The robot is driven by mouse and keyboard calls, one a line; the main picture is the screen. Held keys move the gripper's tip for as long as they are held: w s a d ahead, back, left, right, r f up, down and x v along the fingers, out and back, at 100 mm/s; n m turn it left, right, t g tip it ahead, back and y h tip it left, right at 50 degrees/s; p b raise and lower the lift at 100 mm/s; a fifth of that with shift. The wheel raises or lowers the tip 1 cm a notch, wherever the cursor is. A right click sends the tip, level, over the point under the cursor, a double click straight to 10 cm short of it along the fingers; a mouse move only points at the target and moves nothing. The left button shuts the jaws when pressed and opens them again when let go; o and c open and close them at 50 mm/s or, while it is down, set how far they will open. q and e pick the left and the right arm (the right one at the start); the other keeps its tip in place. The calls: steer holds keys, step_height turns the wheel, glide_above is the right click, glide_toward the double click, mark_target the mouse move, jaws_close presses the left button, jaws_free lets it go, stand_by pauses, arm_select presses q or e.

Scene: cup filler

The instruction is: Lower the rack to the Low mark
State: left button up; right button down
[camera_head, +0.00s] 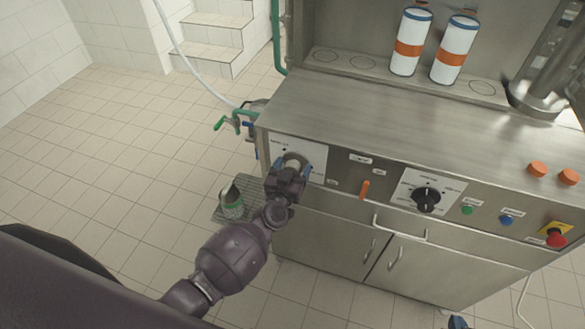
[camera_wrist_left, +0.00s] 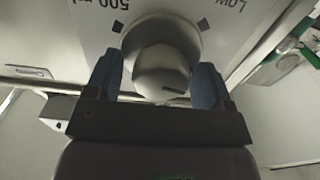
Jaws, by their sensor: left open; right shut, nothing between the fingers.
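A white dial plate (camera_head: 312,160) sits at the left of the steel front, with a round grey knob (camera_wrist_left: 160,70) on it. In the left wrist view the plate reads "500 ml" at upper left and "Low" at upper right, with dark square marks near the knob. My left gripper (camera_head: 292,166) is open, its two blue fingers on either side of the knob; contact is unclear. A slatted grey rack (camera_head: 218,214) is low beside the cabinet's left side, carrying a green-and-white can (camera_head: 232,203). My right gripper (camera_head: 458,322) barely shows at the bottom edge.
A handle (camera_head: 400,232) sticks out below. Green-handled valves (camera_head: 236,122) stand at the left corner. The tiled floor at left is clear.

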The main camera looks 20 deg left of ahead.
arm_select(q)
steer(key=c, duration=0.9)
steer(key=shift+n, duration=0.4)
steer(key=n, duration=0.2)
steer(key=shift+n, duration=0.4)
steer(key=n, duration=0.3)
steer(key=shift+a+f+n+b, duration=0.1)
steer(key=shift+n+b, duration=0.2)
steer(key=shift+b, duration=0.1)
steer(key=n, duration=0.2)
steer(key=shift+n, duration=0.3)
steer(key=shift+a+f+n+b, duration=0.1)
steer(key=shift+n+b, duration=0.5)
steer(key=shift+n, duration=0.9)
arm_select(e)
steer(key=shift+w+a+f, duration=0.1)
steer(key=shift+w+f, duration=0.15)
steer(key=shift+f, duration=0.6)
steer(key=shift+s+f, duration=0.15)
